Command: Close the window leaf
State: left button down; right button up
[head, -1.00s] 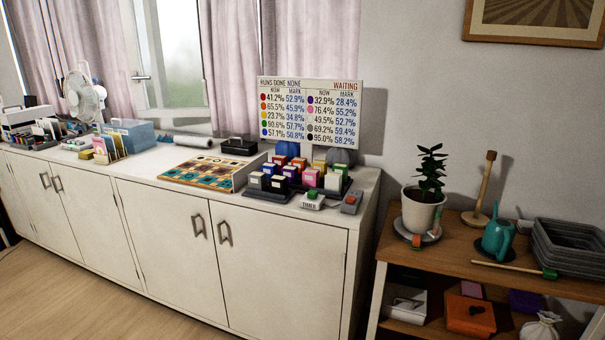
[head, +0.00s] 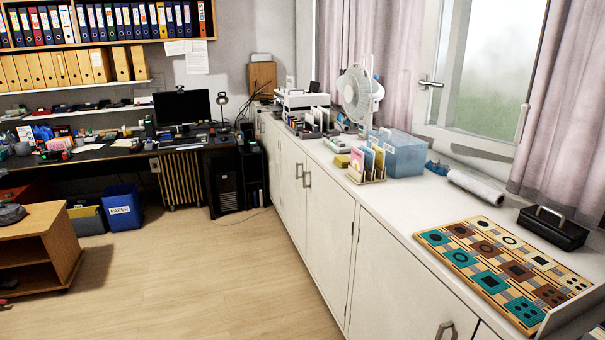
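The window leaf (head: 487,70) is at the upper right, above the white cabinet counter. It has a white frame and pale glass with blurred green outside. A metal handle (head: 430,83) sits on its left upright, pointing roughly sideways. The leaf's lower edge appears to stand at an angle to the sill, but I cannot tell surely how far it is open. A pink curtain (head: 565,110) covers the right side and another curtain (head: 382,40) hangs to the left. Neither of my grippers shows in the head view.
The counter carries a fan (head: 358,92), a blue box (head: 398,153), a paper roll (head: 476,187), a black case (head: 553,228) and a patterned board (head: 503,268) below the window. The wooden floor (head: 230,275) left of the cabinets is clear. A low wooden shelf (head: 62,245) stands at far left.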

aim_at(434, 10)
jog(key=i+j+u, duration=0.2)
jog(key=i+u, duration=0.2)
jog(key=i, duration=0.75)
jog(key=i+l+u, duration=0.2)
jog(key=i+u, duration=0.15)
jog(key=i, duration=0.8)
jog(key=i+z, duration=0.25)
jog(key=z, duration=0.15)
jog(key=i+j+z, duration=0.15)
jog(key=z, duration=0.2)
jog(key=i+j+z, duration=0.15)
jog(key=z, duration=0.25)
jog(key=i+j+z, duration=0.35)
jog(key=k+l, duration=0.1)
